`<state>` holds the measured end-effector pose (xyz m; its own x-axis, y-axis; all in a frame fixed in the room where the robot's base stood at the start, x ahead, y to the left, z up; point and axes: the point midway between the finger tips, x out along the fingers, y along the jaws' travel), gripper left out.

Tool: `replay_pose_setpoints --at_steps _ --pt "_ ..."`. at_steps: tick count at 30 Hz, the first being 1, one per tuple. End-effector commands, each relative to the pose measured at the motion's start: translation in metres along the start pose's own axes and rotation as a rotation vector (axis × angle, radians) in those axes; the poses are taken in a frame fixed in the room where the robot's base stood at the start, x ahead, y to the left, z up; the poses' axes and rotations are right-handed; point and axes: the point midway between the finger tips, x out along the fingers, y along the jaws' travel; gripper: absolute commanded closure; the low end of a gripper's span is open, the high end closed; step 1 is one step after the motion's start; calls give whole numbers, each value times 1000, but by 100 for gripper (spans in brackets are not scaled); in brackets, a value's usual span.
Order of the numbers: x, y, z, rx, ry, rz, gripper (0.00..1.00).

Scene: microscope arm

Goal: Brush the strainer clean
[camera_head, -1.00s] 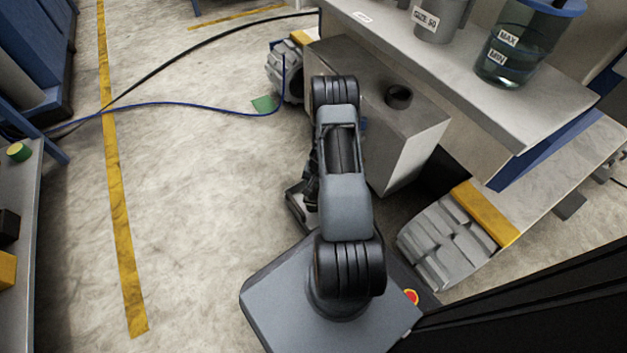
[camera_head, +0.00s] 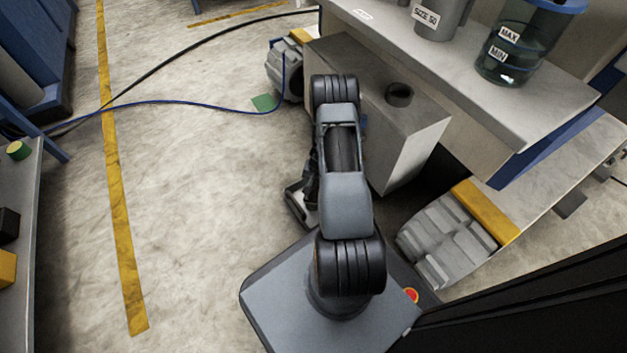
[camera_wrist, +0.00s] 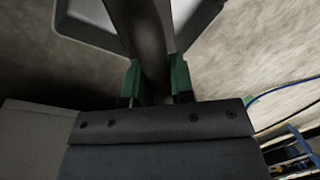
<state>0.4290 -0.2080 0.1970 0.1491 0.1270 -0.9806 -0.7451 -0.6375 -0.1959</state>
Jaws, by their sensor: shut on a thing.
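In the wrist view, my gripper (camera_wrist: 157,82) has two green fingertips closed on the sides of a dark, smooth, rod-like thing (camera_wrist: 147,35). It runs up out of the top of the picture, so its far end is not seen and I cannot tell whether it is a brush. In the head view my arm hides the gripper and what it holds. A grey cup labelled "SIZE 50" (camera_head: 432,20) stands on the shelf at the upper right. I cannot tell whether it is the strainer. No bristles or mesh show clearly.
A clear jar (camera_head: 508,50) marked MAX and MIN, with a blue top, stands on the light shelf (camera_head: 450,62). A blue hose (camera_head: 190,107) crosses the floor; floor at left is open.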

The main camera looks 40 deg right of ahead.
Motion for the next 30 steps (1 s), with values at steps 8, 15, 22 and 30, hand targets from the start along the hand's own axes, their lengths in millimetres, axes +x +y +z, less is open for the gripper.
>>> replay_pose_setpoints --at_steps 8,15,22,30 --pt "3 0 0 0 0 0 96" --pt "5 1 0 0 0 0 96" --pt "6 1 0 0 1 0 96" --pt "6 1 -5 1 2 -1 96"
